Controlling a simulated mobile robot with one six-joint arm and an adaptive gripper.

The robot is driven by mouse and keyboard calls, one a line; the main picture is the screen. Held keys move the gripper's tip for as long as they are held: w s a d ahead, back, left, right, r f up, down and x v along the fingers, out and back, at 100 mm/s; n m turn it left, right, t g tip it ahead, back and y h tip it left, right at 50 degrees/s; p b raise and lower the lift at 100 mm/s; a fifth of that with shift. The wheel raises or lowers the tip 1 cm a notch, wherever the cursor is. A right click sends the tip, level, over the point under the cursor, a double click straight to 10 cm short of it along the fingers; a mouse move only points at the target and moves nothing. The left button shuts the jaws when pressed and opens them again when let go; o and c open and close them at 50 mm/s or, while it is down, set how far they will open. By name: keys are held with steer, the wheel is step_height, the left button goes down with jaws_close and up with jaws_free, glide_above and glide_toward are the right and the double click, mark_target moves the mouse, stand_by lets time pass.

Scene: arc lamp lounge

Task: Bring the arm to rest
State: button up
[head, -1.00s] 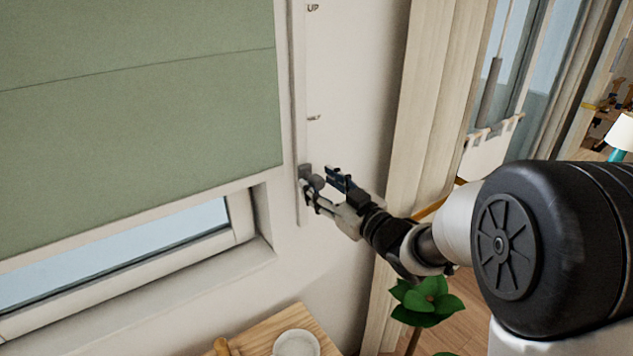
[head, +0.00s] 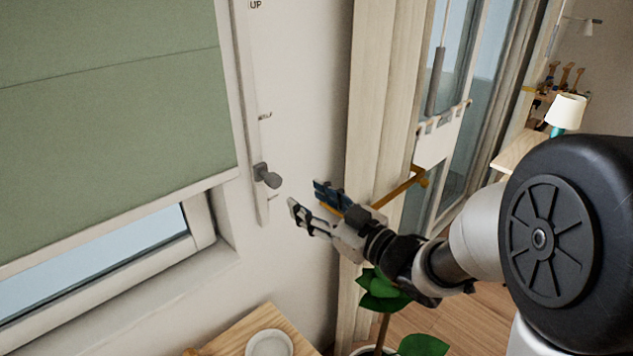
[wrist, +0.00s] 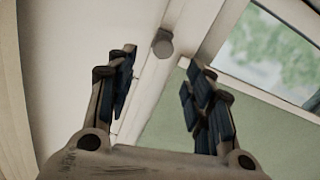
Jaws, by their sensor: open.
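My gripper (head: 306,204) is open and empty, to the right of a grey knob (head: 267,176) and clear of it. The knob sits on a white vertical track (head: 247,110) on the wall, near the track's lower end, below a mark reading "UP". In the wrist view, my open gripper (wrist: 160,95) shows its two dark-padded fingers spread apart. The knob (wrist: 163,44) appears beyond them, between the fingertips. The green blind (head: 110,130) hangs left of the track, with a strip of window (head: 100,265) bare below it.
A small wooden table (head: 230,343) with a white bowl (head: 268,345) stands below. A leafy plant (head: 382,290) is under my arm. A beige curtain (head: 375,110) hangs behind it. A glass door (head: 465,120) and a lamp (head: 567,112) are at the right.

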steer(key=w+d+r+m+t+h, duration=0.15)
steer(key=d+m+h, duration=0.25)
steer(key=d+h, duration=0.5)
steer(key=s+d+m+g+h, duration=0.1)
steer(key=s+d+m+h, duration=0.3)
steer(key=s+d, duration=0.45)
steer(key=s+d+f+m+g, duration=0.1)
steer(key=s+f+m+g, duration=0.1)
steer(key=s, duration=0.9)
steer(key=s+d+f+m+g, duration=0.1)
steer(key=s+f+g, duration=0.2)
steer(key=s, duration=0.8)
steer(key=shift+f+m+g, duration=0.15)
steer(key=shift+m+g, duration=0.25)
steer(key=shift+g, duration=0.85)
steer(key=shift+d, duration=0.1)
